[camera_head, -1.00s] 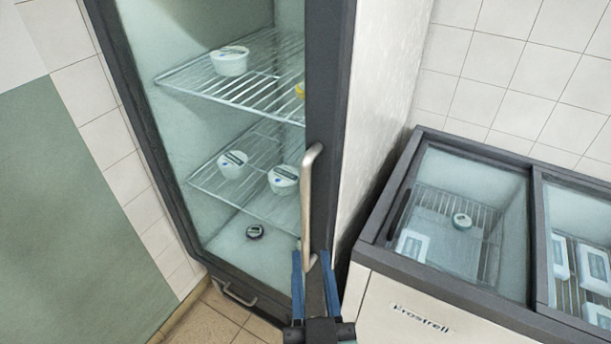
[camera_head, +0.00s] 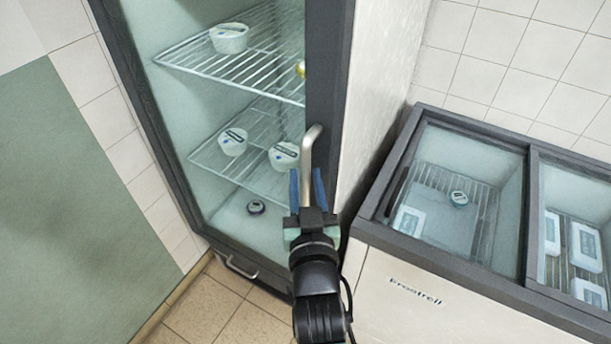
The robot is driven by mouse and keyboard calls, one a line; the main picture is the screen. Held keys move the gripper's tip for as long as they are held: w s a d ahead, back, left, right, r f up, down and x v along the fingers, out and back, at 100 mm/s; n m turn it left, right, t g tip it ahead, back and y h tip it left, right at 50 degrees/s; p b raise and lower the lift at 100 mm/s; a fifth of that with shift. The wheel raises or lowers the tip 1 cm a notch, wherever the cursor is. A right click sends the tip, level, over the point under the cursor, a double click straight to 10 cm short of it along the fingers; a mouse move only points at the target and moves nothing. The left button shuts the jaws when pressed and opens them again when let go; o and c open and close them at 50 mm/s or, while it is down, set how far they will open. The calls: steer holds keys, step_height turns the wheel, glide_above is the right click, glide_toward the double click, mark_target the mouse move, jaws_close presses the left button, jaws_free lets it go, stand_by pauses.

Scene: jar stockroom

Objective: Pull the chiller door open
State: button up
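The chiller (camera_head: 222,185) is a tall dark-framed cabinet with a glass door, left of centre. The door looks shut in its frame. Its upright metal handle (camera_head: 306,150) is on the right side of the door frame. My gripper (camera_head: 305,172) reaches up from below with its two blue fingers apart, one on each side of the handle's lower part. The fingers look open, with small gaps to the bar. The handle's lower end is hidden by my gripper.
White tubs (camera_head: 229,38) stand on wire shelves behind the glass. A low chest freezer (camera_head: 400,290) with sliding glass lids stands close on the right. A second small handle (camera_head: 240,267) is low on the chiller. Tiled floor shows at the bottom left.

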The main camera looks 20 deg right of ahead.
steer(key=shift+w, duration=0.2)
jaws_close()
stand_by(1.4)
